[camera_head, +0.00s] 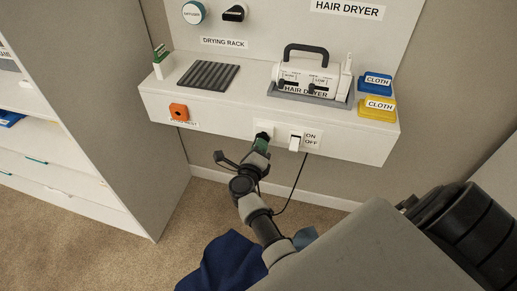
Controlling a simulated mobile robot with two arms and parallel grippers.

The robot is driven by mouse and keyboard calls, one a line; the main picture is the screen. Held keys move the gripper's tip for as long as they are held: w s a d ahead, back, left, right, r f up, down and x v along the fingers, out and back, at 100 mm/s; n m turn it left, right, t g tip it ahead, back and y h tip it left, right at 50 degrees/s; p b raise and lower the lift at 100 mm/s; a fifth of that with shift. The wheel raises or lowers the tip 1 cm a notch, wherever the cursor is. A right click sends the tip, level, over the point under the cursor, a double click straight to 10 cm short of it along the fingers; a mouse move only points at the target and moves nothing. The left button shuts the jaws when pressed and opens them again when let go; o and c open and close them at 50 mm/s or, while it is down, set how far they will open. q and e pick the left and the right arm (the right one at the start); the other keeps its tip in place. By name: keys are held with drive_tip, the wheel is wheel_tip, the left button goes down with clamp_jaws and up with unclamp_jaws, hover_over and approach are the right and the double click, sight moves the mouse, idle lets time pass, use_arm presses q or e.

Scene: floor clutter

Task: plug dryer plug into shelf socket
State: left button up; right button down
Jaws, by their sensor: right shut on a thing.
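The white hair dryer (302,76) with a black handle rests in a grey tray on the shelf. The shelf socket is a pale plate (264,128) on the shelf's front face, left of the ON/OFF switch. My right gripper (251,160) is in front of it, shut on the green dryer plug (260,146). The plug's far end is at the socket, where a dark part shows; I cannot tell how deep it sits. A black cord (298,178) hangs from below the shelf and loops toward my right gripper. My left gripper is not in view.
The ON/OFF switch (296,142) is close right of the socket. An orange block (179,112) is on the shelf front at left. A ribbed drying rack (208,76) and yellow and blue cloth boxes stand on top. A dark blue cloth (228,264) lies below.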

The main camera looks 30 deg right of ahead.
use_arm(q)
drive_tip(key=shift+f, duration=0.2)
use_arm(e)
drive_tip(key=shift+x, duration=0.9)
drive_tip(key=c, duration=1)
unclamp_jaws()
drive_tip(key=shift+c, duration=0.2)
drive_tip(key=shift+s, duration=0.1)
